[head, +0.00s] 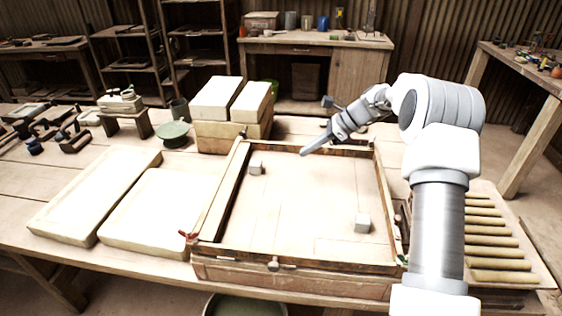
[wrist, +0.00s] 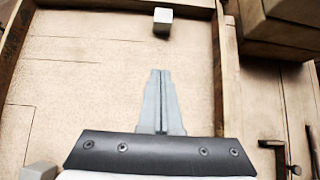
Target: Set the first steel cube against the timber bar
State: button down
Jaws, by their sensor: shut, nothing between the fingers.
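Two small pale grey steel cubes lie on the bed of a wooden frame. One steel cube (head: 256,167) is near the far left corner, close beside the timber bar (head: 216,197) along the left side; I cannot tell if they touch. It shows at the top of the wrist view (wrist: 162,20). The other cube (head: 362,223) lies near the front right, away from the bar, and is partly cut off in the wrist view (wrist: 38,171). My gripper (head: 303,153) is shut and empty over the far part of the bed. Its fingers (wrist: 161,74) point toward the first cube.
The frame's front rail (head: 300,264) and far rail (wrist: 229,70) stand above the bed. Pale blocks (head: 230,98) are stacked behind it. Two slabs (head: 165,212) lie to the left, and a rack of rods (head: 492,240) is at right. The bed's middle is clear.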

aim_at(261, 165)
jog(key=b+x, duration=0.1)
jog(key=x, duration=0.8)
jog(key=shift+a+f+b, duration=0.25)
jog(key=shift+a+b, duration=0.05)
jog(key=shift+b, duration=0.1)
jog(key=a, duration=0.3)
jog(key=shift+w+a, duration=0.15)
jog(key=shift+w, duration=0.1)
jog(key=shift+w+a, duration=0.1)
jog(key=shift+a, duration=0.25)
jog(key=shift+r, duration=0.1)
jog(key=shift+w+a+r+p, duration=0.1)
jog(key=shift+a+p, duration=0.25)
jog(key=shift+a, duration=0.15)
jog(key=shift+w+a+r+p, duration=0.1)
jog(key=shift+a+p, duration=0.2)
jog(key=shift+a, duration=0.2)
jog(key=shift+a+f, duration=0.25)
